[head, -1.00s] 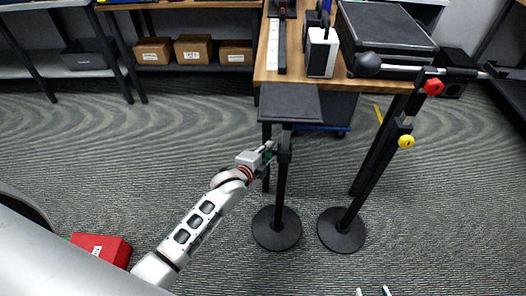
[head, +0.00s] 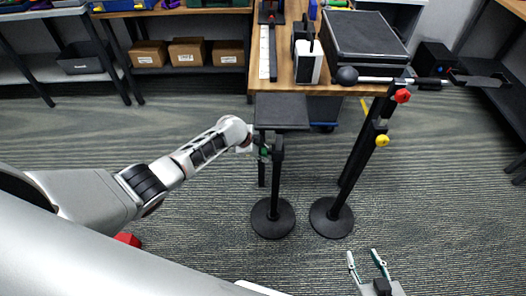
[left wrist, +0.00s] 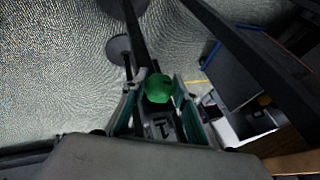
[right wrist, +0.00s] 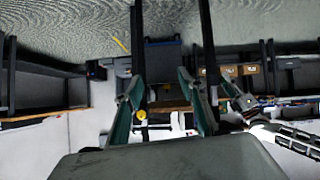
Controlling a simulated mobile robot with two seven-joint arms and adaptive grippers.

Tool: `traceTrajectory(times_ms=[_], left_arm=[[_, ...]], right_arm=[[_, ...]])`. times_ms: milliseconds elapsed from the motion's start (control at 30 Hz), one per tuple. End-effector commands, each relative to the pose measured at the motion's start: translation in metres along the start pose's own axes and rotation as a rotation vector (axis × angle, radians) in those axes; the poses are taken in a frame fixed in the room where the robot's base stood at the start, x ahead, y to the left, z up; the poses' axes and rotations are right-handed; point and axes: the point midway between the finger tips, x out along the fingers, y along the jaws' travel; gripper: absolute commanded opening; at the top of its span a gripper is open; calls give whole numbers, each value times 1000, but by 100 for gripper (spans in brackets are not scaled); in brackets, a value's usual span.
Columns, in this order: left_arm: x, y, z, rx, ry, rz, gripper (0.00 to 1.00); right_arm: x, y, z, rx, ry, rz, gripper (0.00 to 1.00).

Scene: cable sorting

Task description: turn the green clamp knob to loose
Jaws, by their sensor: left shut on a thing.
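The green clamp knob (left wrist: 158,88) sits on the post of the left black stand, between the fingers of my left gripper (left wrist: 155,92) in the left wrist view. In the head view the knob (head: 265,151) is a small green spot beside the stand post (head: 276,185), and my left gripper (head: 257,150) is at it from the left, shut on it. My right gripper (head: 367,262) is open and empty at the bottom of the head view, well away from the stands. Its fingers are spread apart in the right wrist view (right wrist: 165,100).
The left stand carries a flat black plate (head: 282,111). A second stand to its right has a red knob (head: 402,96) and a yellow knob (head: 382,141), with a rod and black ball (head: 347,75) on top. A wooden table (head: 284,70) stands behind.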

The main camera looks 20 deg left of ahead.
Motion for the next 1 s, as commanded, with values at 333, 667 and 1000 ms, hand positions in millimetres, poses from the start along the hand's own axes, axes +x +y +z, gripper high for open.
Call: traceTrajectory(times_ms=[333,667,1000], left_arm=[[8,4,2,-123,2,291,6],[7,5,1,-186,2,447,6],[3,3,0,-209,1,506,6]], right_arm=[[23,-10,55,5,-35,-8,40],[33,-11,81,-13,-54,-4,40],[42,1,74,-32,-31,16,40]])
